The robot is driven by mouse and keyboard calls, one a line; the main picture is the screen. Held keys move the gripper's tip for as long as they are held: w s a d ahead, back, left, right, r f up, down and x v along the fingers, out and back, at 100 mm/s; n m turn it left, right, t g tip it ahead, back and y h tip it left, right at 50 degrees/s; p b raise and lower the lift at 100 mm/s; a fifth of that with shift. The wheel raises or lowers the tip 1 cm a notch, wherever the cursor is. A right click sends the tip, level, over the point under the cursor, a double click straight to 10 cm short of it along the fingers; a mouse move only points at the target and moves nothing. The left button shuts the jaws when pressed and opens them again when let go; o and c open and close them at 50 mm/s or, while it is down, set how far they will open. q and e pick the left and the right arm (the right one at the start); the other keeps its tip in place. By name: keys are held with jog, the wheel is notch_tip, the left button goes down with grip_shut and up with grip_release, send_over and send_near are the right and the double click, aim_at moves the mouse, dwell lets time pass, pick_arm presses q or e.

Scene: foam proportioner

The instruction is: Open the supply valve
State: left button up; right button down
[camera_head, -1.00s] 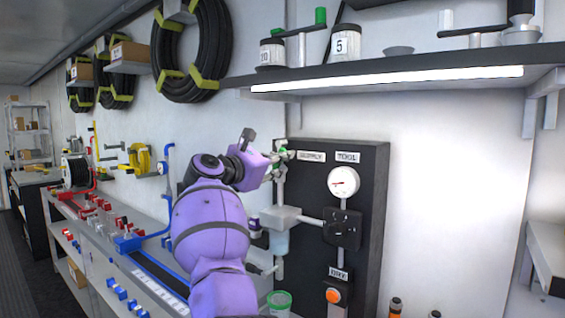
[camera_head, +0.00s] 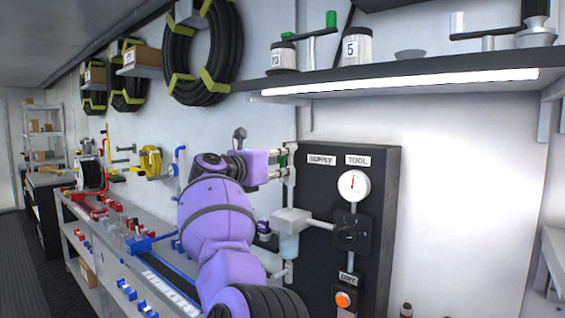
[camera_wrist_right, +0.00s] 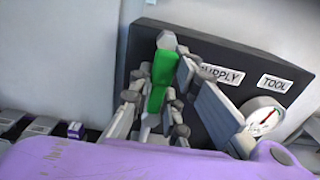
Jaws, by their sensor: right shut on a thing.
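The supply valve's green handle (camera_wrist_right: 160,80) stands lengthwise along its pale pipe, beside the SUPPLY label (camera_wrist_right: 221,75). My right gripper (camera_wrist_right: 158,95) is shut on this handle, with fingers on both sides of it. In the head view my right gripper (camera_head: 284,160) reaches the valve at the upper left of the dark panel (camera_head: 384,205), and the green handle is mostly hidden by the fingers. The round white gauge (camera_head: 354,185) under the TOOL label (camera_head: 358,161) has its needle pointing roughly up. My left gripper is not in view.
A clear filter bowl (camera_head: 289,245) hangs below the valve, close to my right arm. An orange button (camera_head: 343,299) is low on the panel. A lit shelf (camera_head: 400,84) with jars overhangs the panel. The wall right of the panel is bare.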

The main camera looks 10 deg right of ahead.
jog(key=shift+f, duration=0.1)
jog(key=c, duration=1.8)
grip_release()
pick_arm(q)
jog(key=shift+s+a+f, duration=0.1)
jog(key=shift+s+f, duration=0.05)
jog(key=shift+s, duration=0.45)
pick_arm(e)
jog(key=shift+o, duration=0.8)
jog(key=shift+s+a, duration=0.1)
jog(key=shift+a, duration=0.05)
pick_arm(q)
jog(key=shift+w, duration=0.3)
pick_arm(e)
jog(key=v, duration=1.1)
jog(key=shift+s+a, duration=0.25)
